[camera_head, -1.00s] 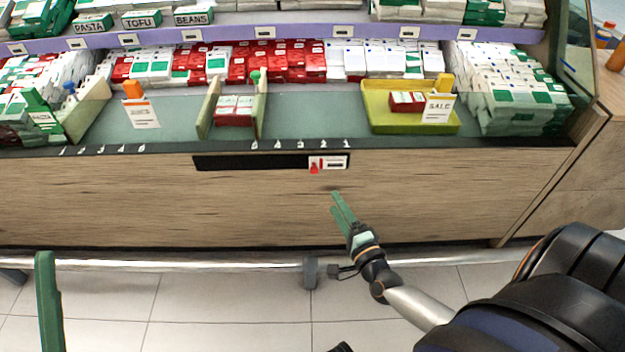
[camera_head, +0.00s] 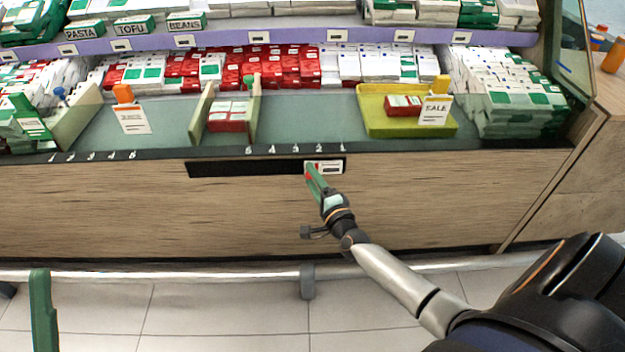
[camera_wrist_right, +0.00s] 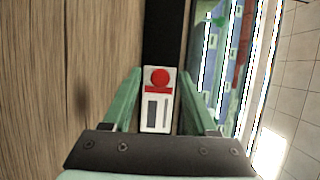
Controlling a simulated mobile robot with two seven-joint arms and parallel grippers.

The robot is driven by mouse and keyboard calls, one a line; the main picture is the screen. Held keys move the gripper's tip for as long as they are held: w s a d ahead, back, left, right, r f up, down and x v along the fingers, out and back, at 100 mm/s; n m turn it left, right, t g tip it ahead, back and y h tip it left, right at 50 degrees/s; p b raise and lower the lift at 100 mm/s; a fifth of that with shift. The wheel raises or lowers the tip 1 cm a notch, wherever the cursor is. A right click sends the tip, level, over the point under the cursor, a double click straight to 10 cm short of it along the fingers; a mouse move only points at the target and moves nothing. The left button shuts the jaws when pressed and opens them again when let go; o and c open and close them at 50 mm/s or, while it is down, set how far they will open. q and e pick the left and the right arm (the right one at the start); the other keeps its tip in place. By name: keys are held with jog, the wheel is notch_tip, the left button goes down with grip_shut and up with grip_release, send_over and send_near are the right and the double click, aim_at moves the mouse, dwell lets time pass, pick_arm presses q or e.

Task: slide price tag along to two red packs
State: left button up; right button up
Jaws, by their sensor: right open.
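The price tag (camera_head: 331,167) is white with a red mark and sits at the right end of a black rail (camera_head: 240,168) on the counter's wooden front. My right gripper (camera_head: 312,174) has green fingers and is open at the tag, overlapping its left part in the head view. In the right wrist view the tag (camera_wrist_right: 158,100) lies between the two open fingers (camera_wrist_right: 161,72); contact cannot be told. Two red packs (camera_head: 228,122) with white tops stand between dividers above the rail's left half. Of my left gripper (camera_head: 42,310), only a green finger shows at lower left.
White numbers (camera_head: 295,148) run along the ledge above the rail. A yellow-green tray (camera_head: 375,125) holds red packs (camera_head: 403,105) and a SALE card (camera_head: 435,110). An orange-clipped card (camera_head: 133,118) stands left. A metal bar (camera_head: 200,272) runs below the front.

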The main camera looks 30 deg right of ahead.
grip_shut()
dwell(0.3)
dwell(1.1)
